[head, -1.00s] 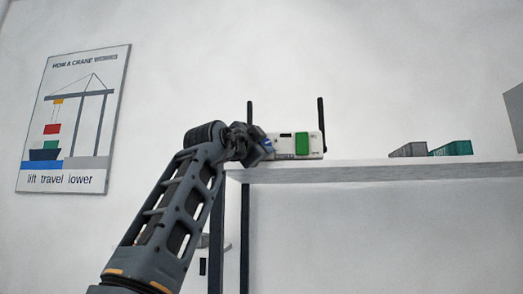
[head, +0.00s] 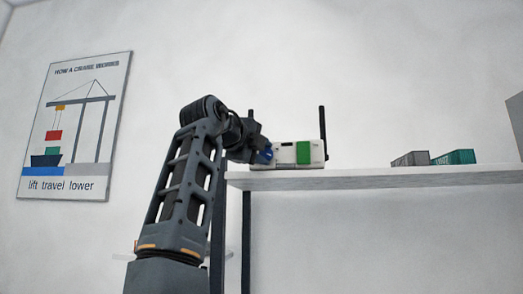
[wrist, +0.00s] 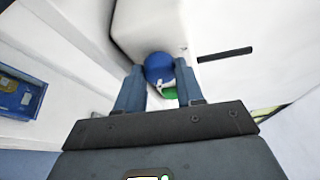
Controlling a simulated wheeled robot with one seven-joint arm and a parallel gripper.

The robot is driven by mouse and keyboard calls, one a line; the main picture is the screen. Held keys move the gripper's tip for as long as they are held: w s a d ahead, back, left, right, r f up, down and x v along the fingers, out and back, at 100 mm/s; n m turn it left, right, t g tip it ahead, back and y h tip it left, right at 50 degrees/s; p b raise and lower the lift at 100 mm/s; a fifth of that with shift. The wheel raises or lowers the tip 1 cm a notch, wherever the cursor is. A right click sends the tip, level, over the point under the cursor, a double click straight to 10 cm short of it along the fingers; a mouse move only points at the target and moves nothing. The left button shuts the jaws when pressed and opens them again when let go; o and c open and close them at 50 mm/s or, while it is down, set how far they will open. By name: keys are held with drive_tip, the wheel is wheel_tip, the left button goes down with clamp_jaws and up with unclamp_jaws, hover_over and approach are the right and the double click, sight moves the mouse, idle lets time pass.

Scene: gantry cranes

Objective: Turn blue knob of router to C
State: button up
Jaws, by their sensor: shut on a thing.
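The router (head: 285,153) is a white box with two black antennas and a green panel (head: 303,153), standing on the shelf near its left end. Its blue knob (head: 266,154) is on the left part of the front. In the wrist view the blue knob (wrist: 158,64) sits between the two fingers of my gripper (wrist: 158,76), which is shut on it. A small white mark (wrist: 166,87) shows by the knob. The letters around the knob are too small or hidden to read, so its setting cannot be told.
The white shelf (head: 370,178) runs to the right. A grey container (head: 410,159) and a teal container (head: 454,157) stand on it, well right of the router. A crane poster (head: 75,125) hangs on the left wall. The shelf between router and containers is clear.

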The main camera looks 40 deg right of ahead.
drive_tip(key=shift+f+m, duration=0.1)
drive_tip(key=shift+m, duration=0.3)
drive_tip(key=o, duration=1)
drive_tip(key=shift+o, duration=0.2)
drive_tip(key=b+v, duration=0.1)
drive_tip(key=v, duration=0.6)
drive_tip(key=shift+a+r+b, duration=0.25)
drive_tip(key=shift+a+b, duration=0.05)
drive_tip(key=shift+a, duration=0.05)
drive_tip(key=shift+s, duration=0.15)
